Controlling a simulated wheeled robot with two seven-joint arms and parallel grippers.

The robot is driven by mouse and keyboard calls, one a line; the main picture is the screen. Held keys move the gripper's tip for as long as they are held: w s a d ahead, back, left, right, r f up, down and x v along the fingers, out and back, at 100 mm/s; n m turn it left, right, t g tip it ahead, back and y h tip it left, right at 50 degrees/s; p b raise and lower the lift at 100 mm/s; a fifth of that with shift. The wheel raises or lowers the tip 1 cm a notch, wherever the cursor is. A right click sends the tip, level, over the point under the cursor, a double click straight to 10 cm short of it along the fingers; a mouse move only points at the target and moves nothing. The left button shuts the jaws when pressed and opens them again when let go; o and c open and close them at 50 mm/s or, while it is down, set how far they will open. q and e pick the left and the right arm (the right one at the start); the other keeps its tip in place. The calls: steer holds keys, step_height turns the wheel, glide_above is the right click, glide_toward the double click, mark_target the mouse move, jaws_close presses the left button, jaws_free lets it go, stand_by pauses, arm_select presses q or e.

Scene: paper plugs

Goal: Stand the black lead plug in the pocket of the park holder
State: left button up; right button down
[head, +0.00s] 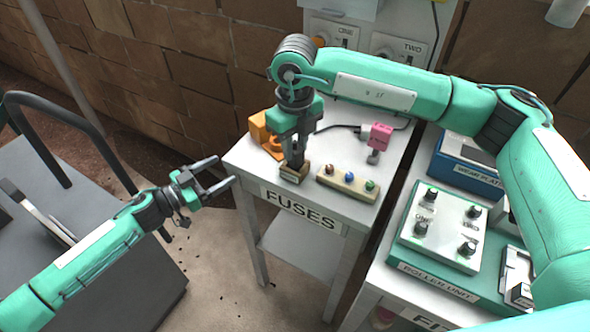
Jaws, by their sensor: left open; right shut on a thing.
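My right gripper (294,162) points straight down over a small tan block (293,177) with a dark label on its front, which looks like the park holder, near the front edge of the white FUSES table. The gripper is shut on a dark thing, apparently the black lead plug, mostly hidden between the fingers. Its lower end is at the top of the block; I cannot tell how far it is in the pocket. My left gripper (226,171) is open and empty, left of the table's front left corner.
A tan rack (347,185) with red, blue and green pieces sits right of the holder. An orange bracket (262,133) stands behind left, a pink piece (380,134) behind right. A dark cable (340,127) crosses the back of the FUSES table (246,166). A roller unit (437,232) stands right.

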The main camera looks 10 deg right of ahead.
steer(key=shift+f, duration=0.3)
steer(key=c, duration=1.1)
jaws_free()
steer(key=shift+o, duration=0.2)
steer(key=shift+r, duration=0.15)
steer(key=shift+r+p, duration=1.05)
steer(key=shift+r, duration=2.35)
